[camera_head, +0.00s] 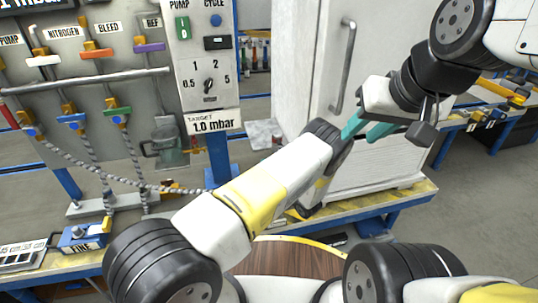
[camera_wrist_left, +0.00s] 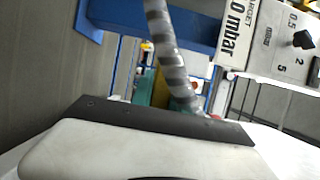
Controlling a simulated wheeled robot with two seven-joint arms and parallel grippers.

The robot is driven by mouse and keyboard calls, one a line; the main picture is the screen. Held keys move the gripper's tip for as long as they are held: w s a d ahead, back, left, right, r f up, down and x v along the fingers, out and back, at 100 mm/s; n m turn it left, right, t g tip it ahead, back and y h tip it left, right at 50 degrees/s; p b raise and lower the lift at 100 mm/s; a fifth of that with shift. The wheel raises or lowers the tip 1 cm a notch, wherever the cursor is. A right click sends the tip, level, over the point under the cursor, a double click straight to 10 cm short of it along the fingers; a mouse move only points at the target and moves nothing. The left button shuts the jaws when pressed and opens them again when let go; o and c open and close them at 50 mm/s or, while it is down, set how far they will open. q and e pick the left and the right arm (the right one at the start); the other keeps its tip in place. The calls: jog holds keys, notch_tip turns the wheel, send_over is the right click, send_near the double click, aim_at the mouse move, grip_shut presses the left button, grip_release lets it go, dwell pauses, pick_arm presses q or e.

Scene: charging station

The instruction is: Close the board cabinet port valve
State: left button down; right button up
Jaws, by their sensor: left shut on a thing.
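I cannot pick out the board cabinet port valve in either view. The white cabinet (camera_head: 296,60) stands behind my arms in the head view, and my left arm covers part of its lower side. My right gripper (camera_head: 360,132) has its teal fingers apart and empty, in front of the cabinet door below its handle. My left gripper is hidden in the head view. In the left wrist view, the left gripper (camera_wrist_left: 182,100) shows teal finger parts beyond a dark bar, shut on a grey striped hose (camera_wrist_left: 165,42).
The valve panel (camera_head: 105,90) at left has coloured handles, a dial and a "1.0 mbar" target label (camera_head: 213,122). Striped hoses (camera_head: 85,165) hang below it and pass behind my left arm. A blue-framed bench (camera_head: 385,205) carries the cabinet. Floor shows at right.

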dwell(0.4)
pick_arm(q)
jog(key=c, duration=1.3)
grip_release()
